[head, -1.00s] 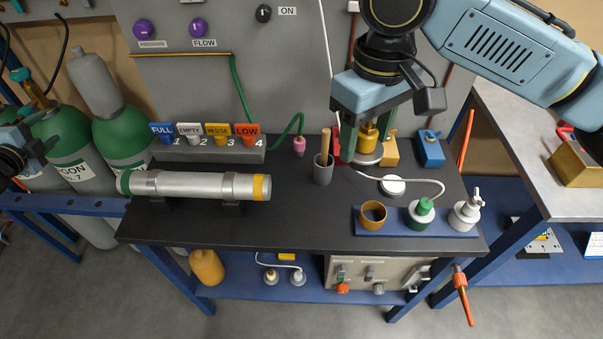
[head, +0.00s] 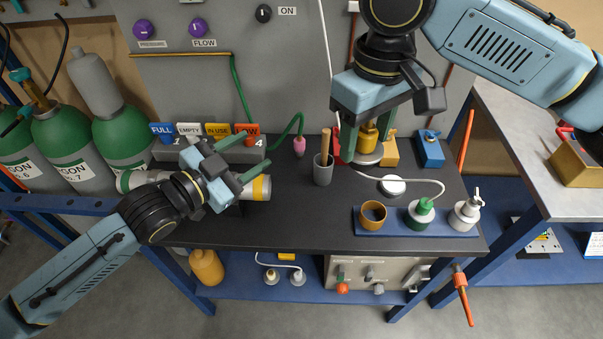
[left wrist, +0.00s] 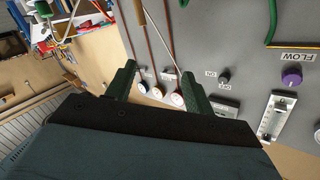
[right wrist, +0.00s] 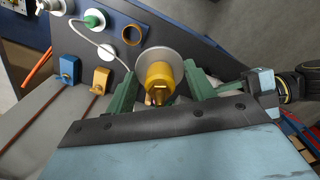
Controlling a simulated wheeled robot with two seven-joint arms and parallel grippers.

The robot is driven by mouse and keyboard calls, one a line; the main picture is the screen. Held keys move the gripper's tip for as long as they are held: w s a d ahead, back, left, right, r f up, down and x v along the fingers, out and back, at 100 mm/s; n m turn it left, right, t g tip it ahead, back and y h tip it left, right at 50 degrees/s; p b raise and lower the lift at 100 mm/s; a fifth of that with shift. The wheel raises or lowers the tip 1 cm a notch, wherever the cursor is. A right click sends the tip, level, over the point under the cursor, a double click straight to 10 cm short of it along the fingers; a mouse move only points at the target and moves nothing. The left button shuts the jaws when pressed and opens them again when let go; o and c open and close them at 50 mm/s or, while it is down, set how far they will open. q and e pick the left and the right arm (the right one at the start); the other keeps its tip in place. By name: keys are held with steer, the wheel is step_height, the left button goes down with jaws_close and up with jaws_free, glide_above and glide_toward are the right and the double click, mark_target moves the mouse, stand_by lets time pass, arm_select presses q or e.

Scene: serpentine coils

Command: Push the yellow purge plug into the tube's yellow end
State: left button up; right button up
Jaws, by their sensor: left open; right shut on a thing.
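The silver tube (head: 148,181) lies across its supports on the bench's left side, green end left, yellow end (head: 262,187) right. My left arm hides its middle. My left gripper (head: 245,155) is open and empty above the tube's right part; in the left wrist view its fingers (left wrist: 158,72) have nothing between them. My right gripper (head: 364,138) is shut on the yellow purge plug (head: 368,136), to the right of the tube. The plug has a wide silver disc (head: 367,156) at its lower end; the plug also shows in the right wrist view (right wrist: 160,78).
A blue tray (head: 395,228) at the bench's front right holds an orange ring (head: 373,213), a green-topped fitting (head: 421,212) and a white one (head: 466,212). A grey cup (head: 323,172) with a wooden handle stands between tube and plug. The bench front centre is clear.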

mark_target(359, 149)
arm_select(q)
steer(key=s+d+r+n+g+h, duration=0.2)
steer(key=s+d+r+h, duration=0.2)
steer(key=s+d+r, duration=0.55)
steer(key=w+d, duration=0.1)
steer(key=d, duration=0.2)
steer(key=w+d, duration=0.2)
steer(key=d, duration=0.2)
steer(key=w+d+f, duration=0.1)
steer(key=w+d, duration=0.1)
steer(key=d, duration=0.2)
steer(key=shift+w+d, duration=0.1)
steer(key=shift+d, duration=0.05)
arm_select(e)
steer(key=shift+a, duration=0.1)
arm_select(q)
steer(key=shift+c, duration=0.3)
steer(key=c, duration=0.5)
arm_select(e)
steer(key=o, duration=1)
steer(key=shift+o, duration=0.9)
arm_select(q)
steer(key=shift+w, duration=0.1)
arm_select(e)
steer(key=shift+s, duration=0.1)
